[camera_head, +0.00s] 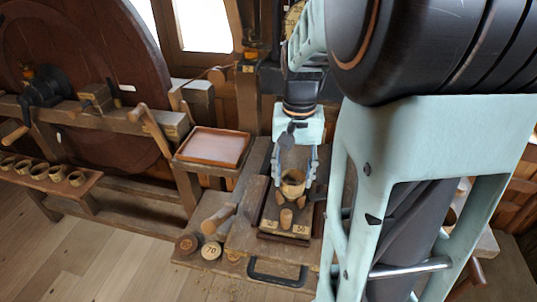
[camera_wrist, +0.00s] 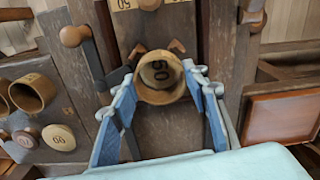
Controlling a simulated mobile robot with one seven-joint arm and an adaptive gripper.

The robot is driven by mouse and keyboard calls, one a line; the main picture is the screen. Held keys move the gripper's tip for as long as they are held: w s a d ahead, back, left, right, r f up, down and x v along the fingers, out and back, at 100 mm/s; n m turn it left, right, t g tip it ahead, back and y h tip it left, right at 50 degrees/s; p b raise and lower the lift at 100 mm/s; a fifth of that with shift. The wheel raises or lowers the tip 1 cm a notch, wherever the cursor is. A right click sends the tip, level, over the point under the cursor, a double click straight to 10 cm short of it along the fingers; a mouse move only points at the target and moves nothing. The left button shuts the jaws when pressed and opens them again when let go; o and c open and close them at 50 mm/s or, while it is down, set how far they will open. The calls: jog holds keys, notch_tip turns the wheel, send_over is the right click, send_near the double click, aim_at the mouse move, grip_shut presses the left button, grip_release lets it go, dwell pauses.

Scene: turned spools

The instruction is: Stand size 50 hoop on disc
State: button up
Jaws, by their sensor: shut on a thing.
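My gripper (camera_head: 294,172) points down at the bench and is shut on a tan wooden hoop (camera_head: 292,190). In the wrist view the hoop (camera_wrist: 161,97) sits between the blue fingertips of my gripper (camera_wrist: 160,84). A round wooden face marked 50, the disc (camera_wrist: 161,72), shows inside the hoop's rim, its number upside down. I cannot tell whether the hoop touches the disc or is held above it. Small angled wooden blocks show beside the hoop. The disc is hidden in the head view.
Loose discs, one marked 70 (camera_head: 211,251), lie left. A red-brown tray (camera_head: 213,147) stands behind left. Several hoops (camera_head: 39,171) line a left shelf.

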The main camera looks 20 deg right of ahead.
jog(key=shift+f, duration=0.25)
jog(key=shift+f, duration=0.3)
jog(key=o, duration=0.7)
jog(key=shift+r, duration=0.1)
notch_tip(320, 180, up, 13)
jog(key=shift+f+p, duration=0.2)
jog(key=shift+p, duration=0.2)
